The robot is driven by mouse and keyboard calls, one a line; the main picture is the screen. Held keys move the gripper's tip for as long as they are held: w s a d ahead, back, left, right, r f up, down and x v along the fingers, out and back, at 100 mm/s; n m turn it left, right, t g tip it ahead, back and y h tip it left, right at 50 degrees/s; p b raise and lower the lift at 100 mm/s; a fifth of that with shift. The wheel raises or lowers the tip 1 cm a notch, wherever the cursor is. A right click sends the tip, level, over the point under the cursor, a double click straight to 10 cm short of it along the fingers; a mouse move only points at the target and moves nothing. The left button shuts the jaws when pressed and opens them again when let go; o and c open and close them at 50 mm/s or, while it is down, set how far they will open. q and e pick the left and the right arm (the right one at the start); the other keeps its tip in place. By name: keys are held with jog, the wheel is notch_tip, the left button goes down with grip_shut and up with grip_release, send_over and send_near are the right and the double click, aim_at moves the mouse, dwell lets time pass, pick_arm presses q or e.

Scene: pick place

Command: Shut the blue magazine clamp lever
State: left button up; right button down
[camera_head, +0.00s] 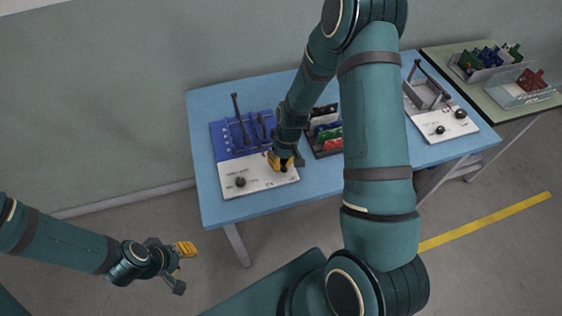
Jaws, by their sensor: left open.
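The blue magazine fixture (222,139) stands on the left part of the blue table, behind a white panel (246,183). A dark lever (237,107) with a knob end stands upright from the fixture's left side. My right gripper (284,166) points down at the right part of the white panel, in front of the fixture, close to a black knob there. Its fingertips are small and partly hidden, so I cannot tell whether it is open or shut. My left gripper (183,269) is open and empty, low at the left, apart from the table.
A black knob (240,182) sits on the panel's left. A dark rack (328,145) of coloured boards stands mid-table, partly behind my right arm. A grey fixture (427,95) with a raised lever and a white panel (447,125) is at the right. A green side table (493,108) holds bins.

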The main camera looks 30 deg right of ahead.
aim_at(279, 174)
jog(key=m, duration=0.2)
jog(key=a+m, duration=0.1)
jog(key=m, duration=0.2)
jog(key=shift+s+a+f+m+t, duration=0.15)
jog(key=shift+s+m+t, duration=0.15)
jog(key=shift+s+t, duration=0.1)
jog(key=shift+w+a+m+t+h, duration=0.15)
jog(key=shift+a+m, duration=0.1)
jog(key=shift+m, duration=0.55)
jog(key=shift+w+a+m+t+h, duration=0.1)
jog(key=shift+a+m, duration=0.1)
jog(key=shift+m, duration=0.6)
jog(key=shift+w+a+m+t+h, duration=0.15)
jog(key=shift+a+m, duration=0.1)
jog(key=shift+m, duration=0.55)
jog(key=c, duration=0.9)
grip_release()
jog(key=shift+a, duration=0.1)
jog(key=shift+o, duration=0.2)
jog(key=shift+w, duration=0.15)
jog(key=shift+d+r, duration=0.2)
jog(key=shift+r, duration=0.4)
notch_tip(279, 174, up, 11)
jog(key=s+d, duration=0.1)
jog(key=shift+s, duration=0.4)
